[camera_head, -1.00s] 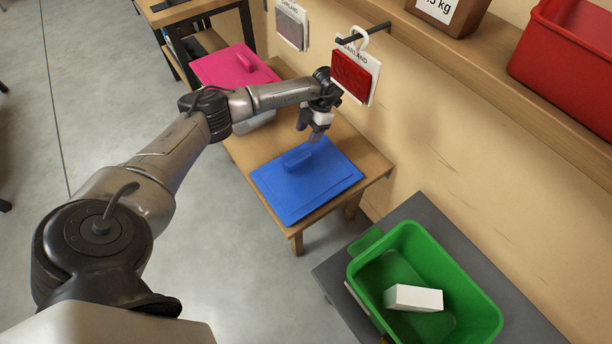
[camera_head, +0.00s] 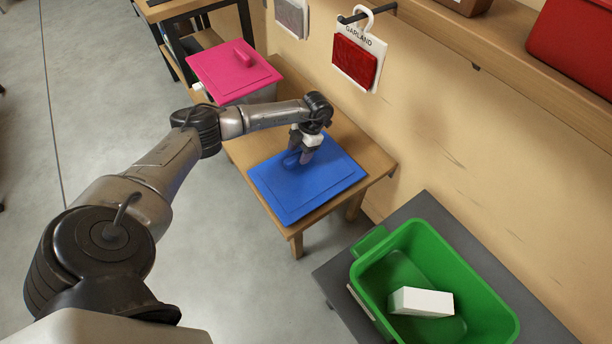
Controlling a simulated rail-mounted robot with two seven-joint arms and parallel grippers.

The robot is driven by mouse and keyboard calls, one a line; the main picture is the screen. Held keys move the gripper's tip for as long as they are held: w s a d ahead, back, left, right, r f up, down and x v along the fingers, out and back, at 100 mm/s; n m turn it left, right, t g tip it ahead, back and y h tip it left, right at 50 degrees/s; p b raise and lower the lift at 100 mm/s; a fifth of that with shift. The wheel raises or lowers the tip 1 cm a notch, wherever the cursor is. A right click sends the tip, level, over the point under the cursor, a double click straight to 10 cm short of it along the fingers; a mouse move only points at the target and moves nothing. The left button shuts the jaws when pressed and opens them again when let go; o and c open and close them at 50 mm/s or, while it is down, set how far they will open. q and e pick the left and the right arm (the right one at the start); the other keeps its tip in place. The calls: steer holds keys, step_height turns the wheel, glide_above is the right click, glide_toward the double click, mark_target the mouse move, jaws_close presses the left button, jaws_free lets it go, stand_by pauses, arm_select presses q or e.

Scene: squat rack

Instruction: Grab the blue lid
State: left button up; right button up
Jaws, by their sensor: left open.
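The blue lid (camera_head: 312,186) lies flat on the wooden table (camera_head: 378,163) in the middle of the head view. It is a rectangular panel with a raised handle (camera_head: 291,160) near its upper left part. My left gripper (camera_head: 300,159) points down at the handle, with its jaws open. The fingers hide part of the handle, and I cannot tell whether they touch it. My right gripper is not in view.
A pink lid (camera_head: 232,70) sits on a container at the table's far end. A red packet (camera_head: 354,62) hangs on a wall hook above the table. A green bin (camera_head: 395,247) holding a white box (camera_head: 420,302) stands at lower right.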

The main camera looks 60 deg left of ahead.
arm_select(q)
steer(key=shift+x, duration=1.05)
steer(key=shift+f, duration=0.15)
steer(key=shift+f, duration=0.1)
jaws_close()
stand_by(0.4)
